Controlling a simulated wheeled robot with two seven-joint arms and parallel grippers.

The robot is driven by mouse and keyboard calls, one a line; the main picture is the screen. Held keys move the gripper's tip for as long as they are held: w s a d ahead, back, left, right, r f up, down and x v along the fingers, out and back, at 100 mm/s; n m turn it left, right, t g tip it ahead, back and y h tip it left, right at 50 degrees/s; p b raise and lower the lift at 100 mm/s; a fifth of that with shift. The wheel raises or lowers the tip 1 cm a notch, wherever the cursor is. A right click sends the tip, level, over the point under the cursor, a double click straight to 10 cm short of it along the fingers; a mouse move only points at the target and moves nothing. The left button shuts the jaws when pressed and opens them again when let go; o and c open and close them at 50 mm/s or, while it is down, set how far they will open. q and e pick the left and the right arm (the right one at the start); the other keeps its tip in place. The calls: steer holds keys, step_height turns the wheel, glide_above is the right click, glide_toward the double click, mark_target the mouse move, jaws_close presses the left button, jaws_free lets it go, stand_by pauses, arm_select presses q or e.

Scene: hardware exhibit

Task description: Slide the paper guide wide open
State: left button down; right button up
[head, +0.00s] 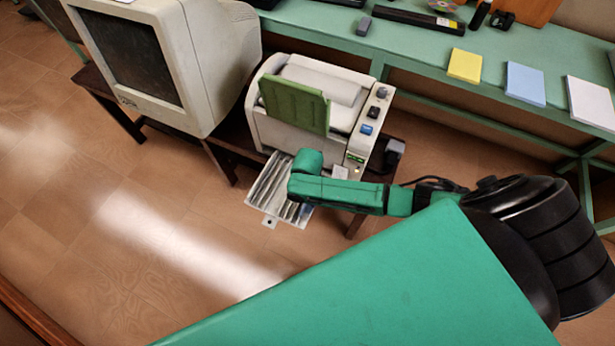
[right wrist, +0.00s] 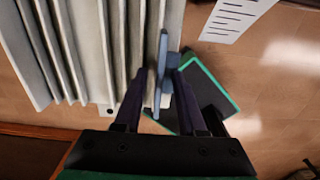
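The printer-like machine (head: 310,95) stands on a low dark table, with a ribbed grey tray (head: 262,190) sticking out of its front. In the right wrist view the ribbed tray (right wrist: 85,45) fills the upper left. A slim blue tab (right wrist: 163,68), which looks like the paper guide, stands at the tray's right part. My right gripper (right wrist: 160,88) is open, with one dark finger on each side of the blue tab. The right finger appears close to the tab; I cannot tell whether it touches. My left gripper is out of view.
A beige monitor (head: 165,60) stands left of the machine. A green bench (head: 420,50) runs behind, with yellow (head: 464,65), blue (head: 525,84) and white (head: 590,102) pads. A white strip with black marks (right wrist: 238,16) lies right of the tab. Floor in front is clear.

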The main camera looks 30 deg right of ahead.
step_height(320, 180, up, 14)
steer(key=p, duration=0.1)
steer(key=shift+r+p, duration=0.25)
steer(key=shift+p, duration=0.1)
